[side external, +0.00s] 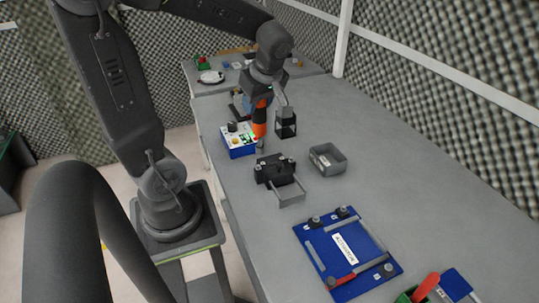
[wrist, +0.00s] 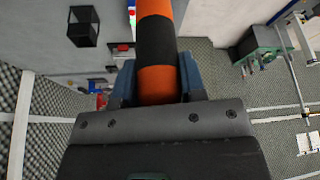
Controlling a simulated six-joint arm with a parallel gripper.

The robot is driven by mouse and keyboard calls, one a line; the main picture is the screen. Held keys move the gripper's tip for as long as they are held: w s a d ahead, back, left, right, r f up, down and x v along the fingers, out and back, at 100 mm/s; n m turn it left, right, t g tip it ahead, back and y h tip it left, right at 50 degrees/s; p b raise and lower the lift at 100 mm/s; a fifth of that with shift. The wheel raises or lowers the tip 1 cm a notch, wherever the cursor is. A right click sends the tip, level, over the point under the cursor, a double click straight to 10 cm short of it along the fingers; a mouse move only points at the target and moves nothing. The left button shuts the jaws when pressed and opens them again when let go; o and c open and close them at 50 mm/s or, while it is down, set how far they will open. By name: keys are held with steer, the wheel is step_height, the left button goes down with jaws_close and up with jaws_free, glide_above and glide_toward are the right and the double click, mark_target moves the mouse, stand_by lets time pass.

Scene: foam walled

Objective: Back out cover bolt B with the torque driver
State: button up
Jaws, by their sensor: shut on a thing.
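My gripper (side external: 259,97) is shut on the torque driver (side external: 260,122), an orange tool with a black band. In the wrist view the driver (wrist: 155,38) stands between the two blue-grey fingers of my gripper (wrist: 157,85) and runs out past the top edge. In the side view the driver hangs roughly upright above the table, just right of a blue-and-white box. A black fixture block (side external: 272,170) with bolt-like knobs on top sits nearer the camera, apart from the driver. I cannot tell which knob is cover bolt B. The driver's tip is hard to make out.
The blue-and-white box (side external: 239,142) stands by the table's left edge. A blue plate (side external: 318,262) lies in front. The table's right side is clear.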

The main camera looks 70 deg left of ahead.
steer(key=w+r, duration=0.1)
steer(key=w, duration=0.8)
steer(key=shift+w, duration=0.35)
steer(key=shift+f, duration=0.1)
steer(key=shift+f, duration=3.35)
steer(key=shift+r, duration=0.45)
steer(key=shift+r, duration=2.45)
